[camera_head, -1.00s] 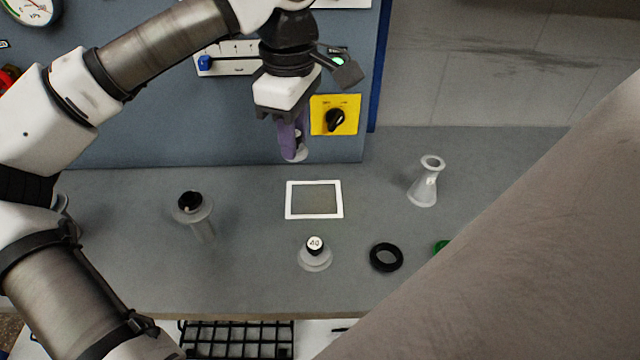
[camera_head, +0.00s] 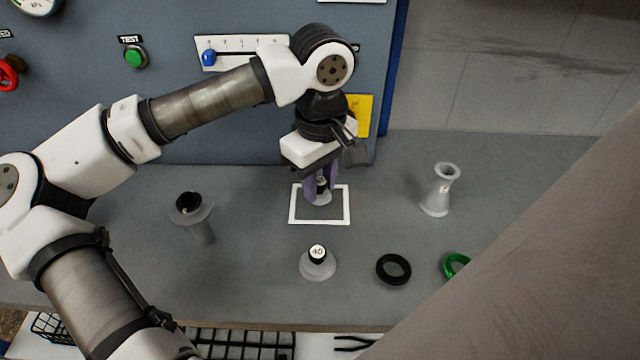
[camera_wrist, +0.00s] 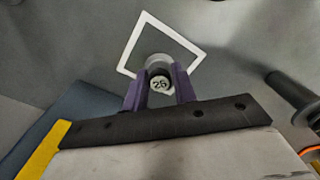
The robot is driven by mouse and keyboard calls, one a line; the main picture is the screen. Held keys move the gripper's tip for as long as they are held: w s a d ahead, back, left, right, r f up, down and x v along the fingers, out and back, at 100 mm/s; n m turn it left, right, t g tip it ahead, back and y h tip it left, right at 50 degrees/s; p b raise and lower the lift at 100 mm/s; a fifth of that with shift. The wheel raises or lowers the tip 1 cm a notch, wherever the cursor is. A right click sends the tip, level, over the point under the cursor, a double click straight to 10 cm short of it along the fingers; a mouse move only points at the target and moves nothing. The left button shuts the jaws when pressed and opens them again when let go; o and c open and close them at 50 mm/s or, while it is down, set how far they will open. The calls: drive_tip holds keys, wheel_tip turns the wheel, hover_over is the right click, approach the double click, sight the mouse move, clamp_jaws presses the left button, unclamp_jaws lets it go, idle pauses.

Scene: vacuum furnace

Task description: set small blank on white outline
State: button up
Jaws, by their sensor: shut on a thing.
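The small blank (camera_head: 321,196) is a pale, round-based piece with a dark knob; its top shows a number in the wrist view (camera_wrist: 160,84). My gripper (camera_head: 320,186) has purple fingers and is shut on its knob. The fingers point down, one on each side of the knob (camera_wrist: 160,88). The white outline (camera_head: 292,205) is a square frame marked on the grey bench. In the head view the blank appears inside the outline; in the wrist view it overlaps the outline's near part (camera_wrist: 128,55). I cannot tell whether the blank touches the bench.
A similar piece marked 40 (camera_head: 318,264) stands in front of the outline. A black ring (camera_head: 393,283) and a green ring (camera_head: 449,268) lie to the right. The blue-grey panel (camera_head: 200,120) rises behind.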

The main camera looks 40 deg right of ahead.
sight(320, 180)
drive_tip(key=shift+f, duration=0.9)
drive_tip(key=o, duration=1)
wheel_tip(320, 180, up, 12)
drive_tip(key=shift+r, duration=0.15)
